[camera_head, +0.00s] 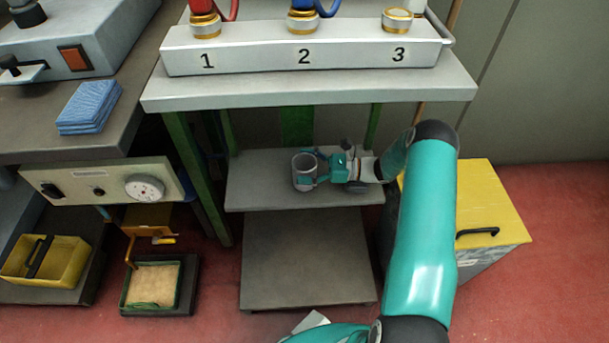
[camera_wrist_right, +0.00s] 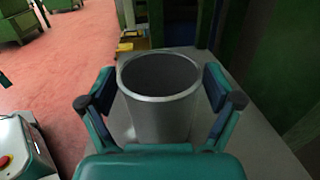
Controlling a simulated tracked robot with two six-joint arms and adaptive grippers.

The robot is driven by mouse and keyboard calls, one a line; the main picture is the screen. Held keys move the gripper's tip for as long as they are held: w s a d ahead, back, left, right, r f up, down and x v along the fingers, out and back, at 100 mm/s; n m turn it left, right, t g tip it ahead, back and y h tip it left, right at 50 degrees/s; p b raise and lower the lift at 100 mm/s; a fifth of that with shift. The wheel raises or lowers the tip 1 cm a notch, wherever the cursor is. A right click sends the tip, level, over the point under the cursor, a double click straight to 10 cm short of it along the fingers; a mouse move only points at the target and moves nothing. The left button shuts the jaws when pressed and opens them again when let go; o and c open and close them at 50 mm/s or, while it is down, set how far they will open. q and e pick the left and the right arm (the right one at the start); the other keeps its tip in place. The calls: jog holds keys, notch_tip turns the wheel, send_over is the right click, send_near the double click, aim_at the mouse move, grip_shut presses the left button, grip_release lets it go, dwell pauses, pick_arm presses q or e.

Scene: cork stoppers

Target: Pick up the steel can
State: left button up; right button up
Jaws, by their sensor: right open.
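The steel can (camera_head: 303,173) stands upright on the grey lower shelf (camera_head: 247,194) in the head view. It looks open at the top and empty. My right gripper (camera_head: 312,166) reaches in from the right at the can, with its fingers on either side of it. In the right wrist view the can (camera_wrist_right: 160,112) stands between the two open fingers of my right gripper (camera_wrist_right: 160,100). Small gaps show between the fingers and the can wall near its rim. My left gripper is not in view.
Above the shelf is a worktop (camera_head: 300,97) bearing a numbered three-station block (camera_head: 305,56). Green legs (camera_head: 186,165) stand left of the shelf. A yellow-topped box (camera_head: 480,205) stands to the right. A lower platform (camera_head: 305,260) below is bare.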

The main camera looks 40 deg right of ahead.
jog(key=c, duration=1.2)
jog(key=shift+r, duration=0.1)
jog(key=shift+c, duration=0.2)
